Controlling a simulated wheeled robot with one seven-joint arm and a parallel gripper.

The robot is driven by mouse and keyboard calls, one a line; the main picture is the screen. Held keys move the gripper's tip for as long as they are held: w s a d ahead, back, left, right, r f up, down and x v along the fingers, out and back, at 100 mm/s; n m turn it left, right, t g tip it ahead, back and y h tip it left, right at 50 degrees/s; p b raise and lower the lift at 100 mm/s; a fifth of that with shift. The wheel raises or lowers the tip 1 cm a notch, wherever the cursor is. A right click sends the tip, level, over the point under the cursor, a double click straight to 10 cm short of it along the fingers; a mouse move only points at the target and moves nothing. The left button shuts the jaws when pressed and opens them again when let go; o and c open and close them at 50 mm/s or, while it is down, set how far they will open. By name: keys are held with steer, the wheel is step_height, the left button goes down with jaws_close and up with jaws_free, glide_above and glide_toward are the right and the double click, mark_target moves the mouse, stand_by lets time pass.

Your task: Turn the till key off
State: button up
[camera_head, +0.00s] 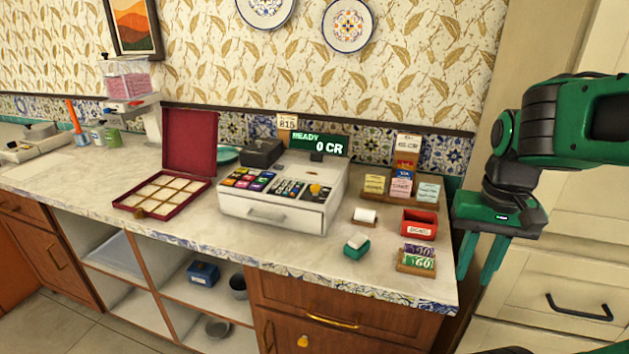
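The white till (322,210) stands on the counter at the middle of the view, with coloured buttons on its sloping top and a closed drawer in front. Its green display (320,144) is lit and reads "READY 0 CR". A small orange-yellow knob (315,189) sits at the right of the keypad; it may be the till key, but its shape and turn are too small to tell. My gripper (479,265) hangs at the right, beyond the counter's right end, well apart from the till. Its green fingers point down, spread apart and empty.
A red-lidded compartment box (165,213) stands open left of the till. Right of the till are a red box (419,224), a paper roll (364,215), a green holder (356,247) and card stands (416,260). A dark box (261,152) sits behind.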

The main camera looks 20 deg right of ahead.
steer(key=w+r+m, duration=0.2)
steer(key=w+r, duration=0.2)
steer(key=w, duration=0.5)
step_height(320, 180, up, 7)
steer(key=m, duration=0.7)
glide_above(315, 189)
steer(key=f, duration=1)
steer(key=shift+w+d, duration=0.15)
steer(key=shift+w, duration=0.2)
jaws_close()
